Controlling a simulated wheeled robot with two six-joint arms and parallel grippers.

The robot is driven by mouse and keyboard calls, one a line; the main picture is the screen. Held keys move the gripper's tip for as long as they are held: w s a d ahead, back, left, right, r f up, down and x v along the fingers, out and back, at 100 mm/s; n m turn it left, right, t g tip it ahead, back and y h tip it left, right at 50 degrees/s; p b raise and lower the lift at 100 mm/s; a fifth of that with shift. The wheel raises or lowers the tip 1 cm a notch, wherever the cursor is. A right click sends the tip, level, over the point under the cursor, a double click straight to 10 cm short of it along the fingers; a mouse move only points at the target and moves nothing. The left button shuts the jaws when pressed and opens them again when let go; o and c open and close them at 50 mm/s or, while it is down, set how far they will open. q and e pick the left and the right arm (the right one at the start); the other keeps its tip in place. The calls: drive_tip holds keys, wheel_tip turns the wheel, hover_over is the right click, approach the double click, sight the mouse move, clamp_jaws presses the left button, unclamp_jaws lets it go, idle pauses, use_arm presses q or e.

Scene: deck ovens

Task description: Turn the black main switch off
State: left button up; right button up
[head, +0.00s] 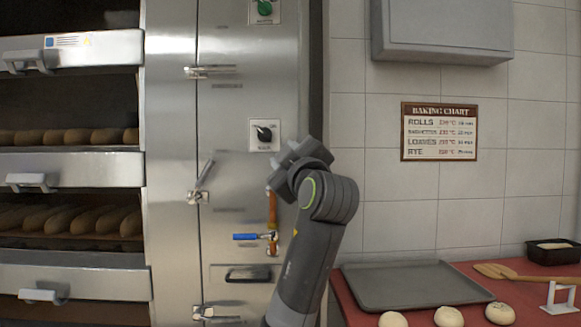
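The black main switch (264,134) is a rotary knob on a pale square plate, on the steel oven panel (225,105). Its plate carries small lettering, which seems to include "ON" at the upper right. The knob looks tilted, but its exact pointing is too small to tell. One grey arm rises from the bottom middle, apparently my right one. Its gripper (279,170) is just below and right of the switch plate, with no clear contact on the knob. Its fingers are partly turned away, so their opening is unclear. My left gripper is not in view.
A green knob (264,8) sits above. A blue-handled valve (247,237) on a copper pipe and a latch lever (203,180) stick out below. Left are oven decks with loaves (75,220). Right is a red counter with a grey tray (410,286) and dough balls (449,316).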

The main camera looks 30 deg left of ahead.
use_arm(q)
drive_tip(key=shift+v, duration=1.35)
use_arm(e)
drive_tip(key=shift+w+a+r, duration=0.15)
drive_tip(key=shift+w+r, duration=0.15)
drive_tip(key=shift+r, duration=0.15)
